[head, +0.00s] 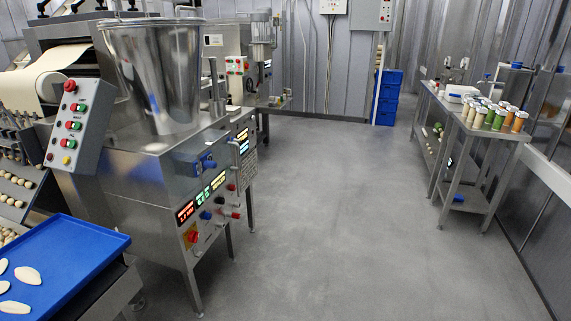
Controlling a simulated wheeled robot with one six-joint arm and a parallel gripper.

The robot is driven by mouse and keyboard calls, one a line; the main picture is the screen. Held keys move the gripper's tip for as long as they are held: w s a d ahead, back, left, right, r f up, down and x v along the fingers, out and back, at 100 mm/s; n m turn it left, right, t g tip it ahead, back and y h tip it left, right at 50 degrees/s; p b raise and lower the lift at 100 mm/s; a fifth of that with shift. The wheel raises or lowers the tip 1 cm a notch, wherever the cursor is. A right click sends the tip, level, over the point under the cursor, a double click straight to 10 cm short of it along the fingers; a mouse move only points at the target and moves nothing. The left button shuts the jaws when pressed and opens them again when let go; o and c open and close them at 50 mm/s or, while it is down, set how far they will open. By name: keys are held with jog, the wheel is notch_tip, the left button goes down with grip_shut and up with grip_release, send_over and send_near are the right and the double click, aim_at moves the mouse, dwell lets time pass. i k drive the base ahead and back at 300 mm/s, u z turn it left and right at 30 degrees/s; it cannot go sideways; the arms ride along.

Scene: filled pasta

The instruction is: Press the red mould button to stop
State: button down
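A tilted grey control box (79,125) stands at the left, on the machine with the dough sheet. It has a large red mushroom button (70,86) at its top. Below it are pairs of red and green buttons and a yellow one. The steel hopper machine (150,176) beside it has a red knob (192,236) on a yellow plate, small red and blue knobs and lit displays. The labels are too small to read, so I cannot tell which red button is the mould one. My gripper is not in view.
A blue tray (90,252) with pale pasta pieces is at the lower left. Open grey floor (330,220) fills the middle. A steel table (455,120) with several jars stands along the right wall. Blue crates (386,108) are stacked at the back.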

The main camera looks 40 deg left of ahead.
aim_at(69, 124)
jog(key=i, duration=1.15)
jog(key=u, duration=2.1)
